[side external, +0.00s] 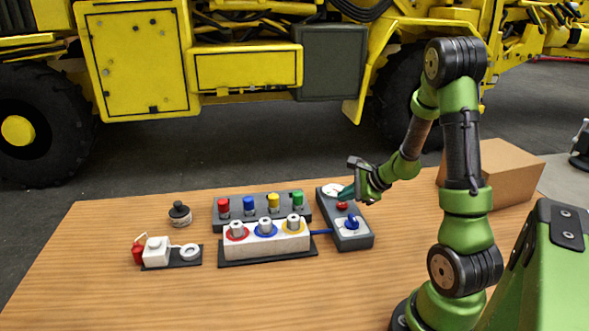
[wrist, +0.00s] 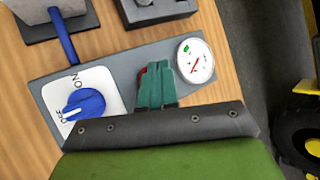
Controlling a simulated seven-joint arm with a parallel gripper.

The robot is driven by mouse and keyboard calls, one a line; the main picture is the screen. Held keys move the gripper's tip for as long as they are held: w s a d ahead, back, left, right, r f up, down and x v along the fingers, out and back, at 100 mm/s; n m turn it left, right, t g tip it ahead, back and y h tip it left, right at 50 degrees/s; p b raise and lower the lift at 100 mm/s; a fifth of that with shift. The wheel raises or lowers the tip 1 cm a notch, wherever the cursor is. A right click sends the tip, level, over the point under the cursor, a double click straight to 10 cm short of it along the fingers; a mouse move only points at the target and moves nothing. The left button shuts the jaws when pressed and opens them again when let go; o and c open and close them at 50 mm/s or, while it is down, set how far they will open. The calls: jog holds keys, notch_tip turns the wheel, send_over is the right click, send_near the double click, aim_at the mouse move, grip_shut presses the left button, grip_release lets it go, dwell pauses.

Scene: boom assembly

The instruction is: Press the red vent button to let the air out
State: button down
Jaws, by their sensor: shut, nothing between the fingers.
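The red vent button (side external: 342,205) sits on the grey control box (side external: 352,241), between the gauge and the blue knob. In the wrist view only a red sliver of the button (wrist: 142,75) shows beside the fingertips; the rest is hidden. My gripper (side external: 347,192) has its teal fingers together and empty, pointing down over the box. In the wrist view the fingertips (wrist: 154,68) overlap the button. I cannot tell whether they touch it. The round white gauge (wrist: 195,62) has a red needle and a green mark.
The blue knob (wrist: 84,104) sits on a white ON/OFF plate. A blue hose (side external: 321,232) joins the box to a white block (side external: 266,243) with several fittings. Behind it is a rack of coloured plugs (side external: 262,208). A cardboard box (side external: 500,178) stands right.

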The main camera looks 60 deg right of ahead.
aim_at(345, 207)
jog(key=shift+r, duration=0.45)
jog(key=shift+r, duration=2.5)
jog(key=shift+s+a+f, duration=0.15)
jog(key=shift+a+f, duration=0.05)
jog(key=shift+a, duration=0.05)
jog(key=s+a+r+n, duration=0.2)
jog(key=a+r+n, duration=0.2)
jog(key=a+n, duration=0.4)
jog(key=s+a+r+n+g+y, duration=0.1)
jog(key=s+a+r+n, duration=0.2)
jog(key=a+n, duration=0.4)
jog(key=s+a+r+n+g+y, duration=0.1)
jog(key=s+a+r+n, duration=0.2)
jog(key=a+r+n, duration=0.2)
jog(key=a+n, duration=0.3)
jog(key=a, duration=0.4)
jog(key=shift+a+r+n, duration=0.2)
jog(key=shift+n, duration=0.1)
jog(key=shift+w, duration=0.1)
